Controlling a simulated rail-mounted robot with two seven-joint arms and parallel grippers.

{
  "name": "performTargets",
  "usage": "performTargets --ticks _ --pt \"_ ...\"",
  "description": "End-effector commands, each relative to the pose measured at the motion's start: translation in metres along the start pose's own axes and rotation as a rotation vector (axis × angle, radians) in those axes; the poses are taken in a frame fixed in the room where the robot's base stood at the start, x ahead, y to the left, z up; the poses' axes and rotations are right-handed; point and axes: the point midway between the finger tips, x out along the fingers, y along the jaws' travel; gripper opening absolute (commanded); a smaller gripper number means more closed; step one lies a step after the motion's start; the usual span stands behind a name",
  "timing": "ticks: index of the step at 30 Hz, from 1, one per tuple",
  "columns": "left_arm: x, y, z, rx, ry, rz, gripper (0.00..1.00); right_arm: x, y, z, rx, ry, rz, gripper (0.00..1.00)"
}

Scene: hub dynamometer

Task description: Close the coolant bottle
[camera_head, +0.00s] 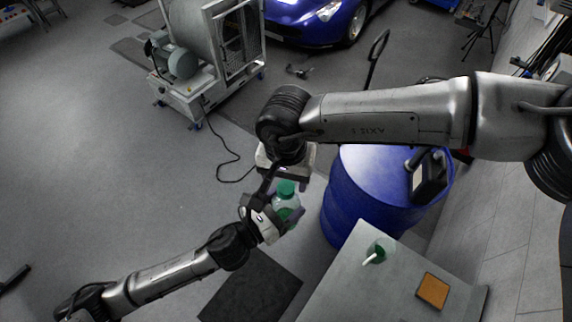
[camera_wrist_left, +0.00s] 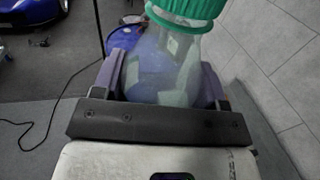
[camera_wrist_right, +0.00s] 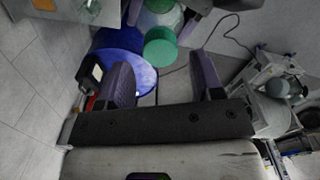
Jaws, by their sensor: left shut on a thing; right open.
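The coolant bottle (camera_head: 287,208) is translucent, with a green cap (camera_head: 286,188) at its top. My left gripper (camera_wrist_left: 162,82) is shut around the body of the bottle (camera_wrist_left: 165,70), holding it in the air. In the left wrist view the green cap (camera_wrist_left: 188,8) sits at the bottle's neck, cut by the frame's top; how tightly it sits cannot be told. My right gripper (camera_wrist_right: 160,72) is open and empty above the bottle. In the right wrist view the cap (camera_wrist_right: 160,46) shows beyond and between its fingers, apart from them.
A blue drum (camera_head: 350,195) stands right of the bottle, with a dark handheld device (camera_head: 429,178) on top. A grey table (camera_head: 340,285) in front carries a green-and-white item (camera_head: 375,253) and an orange square (camera_head: 433,290). A wheeled machine (camera_head: 190,70) and blue car (camera_head: 315,20) stand farther back.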

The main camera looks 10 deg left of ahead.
Motion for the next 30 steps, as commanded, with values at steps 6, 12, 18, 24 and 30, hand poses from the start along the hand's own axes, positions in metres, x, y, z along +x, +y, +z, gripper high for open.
performTargets --ticks 6,12,18,24,30 --pt "0.0 0.0 0.0 0.0 -0.001 0.0 0.0 0.022 0.0 0.0 0.0 -0.001 0.001 0.6" --pt "0.0 0.0 0.0 0.0 -0.001 0.0 0.0 0.029 0.0 0.0 0.0 0.0 -0.001 0.6" --pt "0.0 0.0 0.0 0.0 -0.001 0.0 0.0 0.03 0.0 0.0 0.0 0.0 -0.001 0.6" --pt "0.0 0.0 0.0 0.0 -0.001 0.0 0.0 0.03 0.0 0.0 0.0 0.0 -0.001 0.5" --pt "0.0 0.0 0.0 0.0 -0.001 0.0 0.0 0.03 0.0 0.0 0.0 0.0 -0.001 0.31"
